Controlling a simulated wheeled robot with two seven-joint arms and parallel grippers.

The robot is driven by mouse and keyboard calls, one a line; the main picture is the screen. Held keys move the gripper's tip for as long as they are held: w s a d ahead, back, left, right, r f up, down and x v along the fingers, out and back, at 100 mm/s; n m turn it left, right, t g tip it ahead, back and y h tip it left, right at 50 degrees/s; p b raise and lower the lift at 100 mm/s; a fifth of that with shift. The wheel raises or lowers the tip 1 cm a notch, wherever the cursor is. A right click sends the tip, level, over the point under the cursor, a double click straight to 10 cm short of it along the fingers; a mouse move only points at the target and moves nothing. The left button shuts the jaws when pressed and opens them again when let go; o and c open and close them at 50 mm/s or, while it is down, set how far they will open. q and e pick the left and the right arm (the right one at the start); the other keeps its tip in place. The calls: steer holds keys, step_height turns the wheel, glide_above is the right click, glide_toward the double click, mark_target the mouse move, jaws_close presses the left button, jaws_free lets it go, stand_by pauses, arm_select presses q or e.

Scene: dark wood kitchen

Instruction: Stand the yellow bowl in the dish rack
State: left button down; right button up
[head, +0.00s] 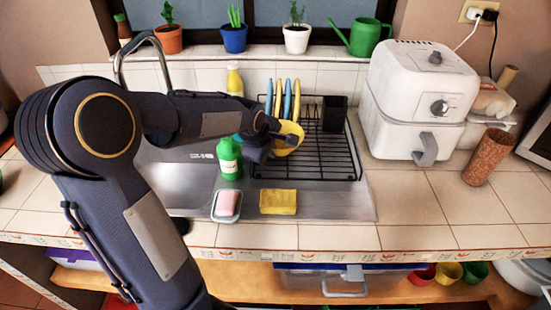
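The yellow bowl (290,137) is tilted at the left part of the black dish rack (335,172), in front of a row of upright plates. My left gripper (268,138) reaches in from the left and meets the bowl's left side, apparently shut on its rim. The fingertips are partly hidden, and I cannot tell whether the bowl touches the rack wires. My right gripper is not in view.
Blue and yellow plates (287,98) stand in the rack's back left, with a black cutlery holder (334,114) at its back right. A green bottle (229,158), a yellow sponge (278,202) and a soap dish (226,206) are nearby. A white air fryer (415,95) stands right.

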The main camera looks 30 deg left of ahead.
arm_select(q)
steer(key=shift+w+d+f, duration=0.1)
steer(key=shift+w+f, duration=0.45)
steer(key=shift+f, duration=0.05)
steer(key=shift+w+f, duration=0.2)
steer(key=shift+f, duration=1.6)
steer(key=shift+f, duration=0.2)
steer(key=c, duration=2)
jaws_free()
steer(key=shift+r, duration=0.1)
steer(key=shift+o, duration=0.2)
